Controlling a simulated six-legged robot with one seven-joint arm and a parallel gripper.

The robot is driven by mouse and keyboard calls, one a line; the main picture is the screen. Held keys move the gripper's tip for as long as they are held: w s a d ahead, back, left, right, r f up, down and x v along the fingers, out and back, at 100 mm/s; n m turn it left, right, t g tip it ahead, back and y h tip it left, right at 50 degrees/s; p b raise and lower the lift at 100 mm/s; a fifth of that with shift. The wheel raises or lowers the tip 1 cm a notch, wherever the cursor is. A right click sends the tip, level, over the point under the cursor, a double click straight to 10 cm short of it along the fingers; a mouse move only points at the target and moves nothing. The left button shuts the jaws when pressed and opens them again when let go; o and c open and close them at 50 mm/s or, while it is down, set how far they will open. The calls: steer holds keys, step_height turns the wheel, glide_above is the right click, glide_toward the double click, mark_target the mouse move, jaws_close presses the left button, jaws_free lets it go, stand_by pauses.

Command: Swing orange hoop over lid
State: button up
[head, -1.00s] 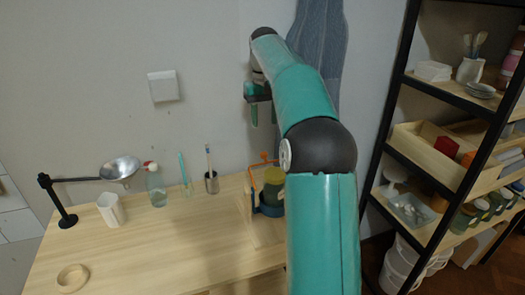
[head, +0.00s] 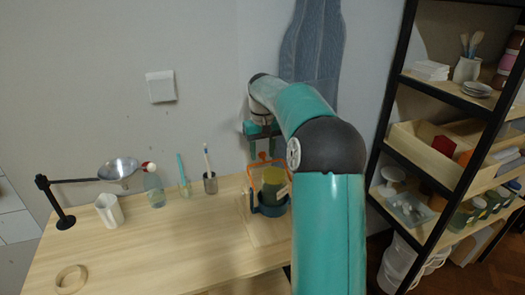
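The orange hoop (head: 252,181) rises from a dark blue holder (head: 268,210) at the right end of the table. Its top bar lies behind and left of an olive-green jar (head: 274,182) seated in the holder. I cannot clearly make out the lid apart from the jar's top. My gripper (head: 262,151) points down just above the hoop's top. Its two fingers are apart, with a small orange knob of the hoop showing between or just below them. I cannot tell whether they touch it.
The holder stands on a pale board (head: 258,231). A shelf (head: 440,180) stands right. The table's middle is clear.

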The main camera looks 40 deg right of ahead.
jaws_close()
